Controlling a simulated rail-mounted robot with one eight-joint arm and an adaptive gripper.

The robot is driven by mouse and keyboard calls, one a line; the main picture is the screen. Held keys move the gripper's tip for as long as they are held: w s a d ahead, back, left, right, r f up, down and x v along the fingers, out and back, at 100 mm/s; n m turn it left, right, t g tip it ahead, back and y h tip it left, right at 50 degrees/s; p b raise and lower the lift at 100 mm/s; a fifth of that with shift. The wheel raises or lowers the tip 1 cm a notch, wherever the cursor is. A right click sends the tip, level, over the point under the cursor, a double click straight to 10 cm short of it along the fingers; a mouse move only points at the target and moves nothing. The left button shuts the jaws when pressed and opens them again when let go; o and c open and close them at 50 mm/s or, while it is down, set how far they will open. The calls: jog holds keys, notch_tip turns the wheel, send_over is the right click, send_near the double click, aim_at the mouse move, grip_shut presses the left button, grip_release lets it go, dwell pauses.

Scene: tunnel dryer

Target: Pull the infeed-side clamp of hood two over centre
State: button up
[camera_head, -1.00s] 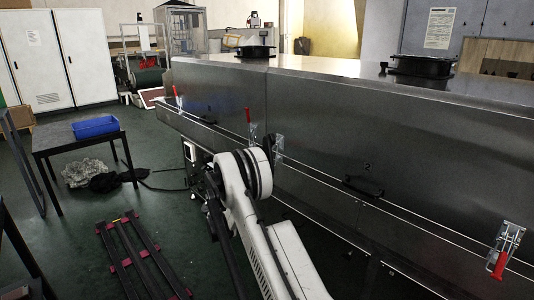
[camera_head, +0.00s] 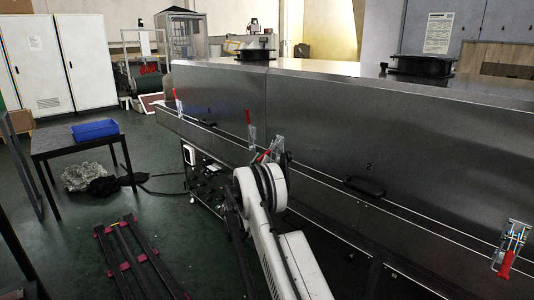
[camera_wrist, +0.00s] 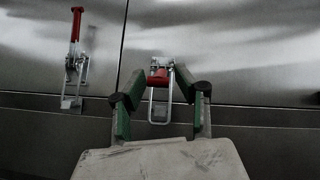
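The infeed-side clamp of hood two (camera_head: 277,149) is a bright metal toggle clamp with a red handle, just right of the hood seam. In the head view its handle sticks out, tilted. In the wrist view the clamp (camera_wrist: 160,100) shows its red handle end-on and a wire loop below. My gripper (camera_wrist: 160,82) is open, its green fingers on either side of the handle with gaps visible; contact cannot be made out. In the head view my arm hides the gripper. Hood two (camera_head: 400,150) carries a "2" and a black handle.
Hood one's neighbouring clamp (camera_wrist: 75,60) stands left of the seam, red handle up. Hood two's other clamp (camera_head: 511,250) is at the far right, red handle down.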

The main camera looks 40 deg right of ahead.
aim_at(268, 152)
jog(key=shift+b+x, duration=0.4)
jog(key=shift+x, duration=2.1)
jog(key=shift+c, duration=0.5)
grip_shut()
jog(key=shift+t, duration=0.3)
